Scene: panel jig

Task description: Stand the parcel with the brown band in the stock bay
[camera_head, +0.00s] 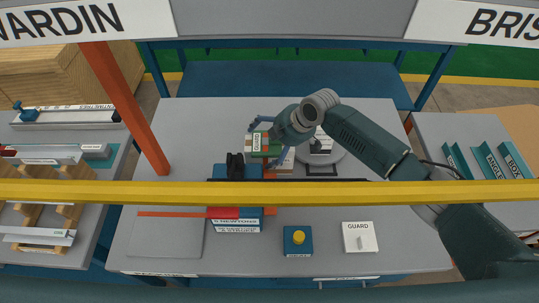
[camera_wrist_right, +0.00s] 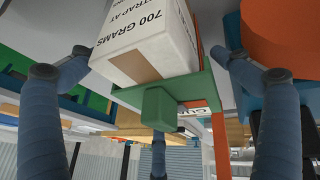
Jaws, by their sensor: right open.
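The parcel, a white box with printed text and a tan-brown band (camera_wrist_right: 150,42), fills the upper middle of the right wrist view, between my fingers. In the head view a pale box with tan on it (camera_head: 287,160) shows partly beside the gripper, mostly covered by it. My right gripper (camera_head: 267,146) is open, its fingers spread around the parcel with gaps visible at its sides. My left gripper is not in view.
A yellow bar (camera_head: 200,192) crosses the view, with an orange post (camera_head: 125,108) at left. A blue block with a yellow button (camera_head: 298,241) and a white GUARD switch (camera_head: 360,238) stand at the table's front. Another pale box (camera_head: 321,142) sits right of the gripper.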

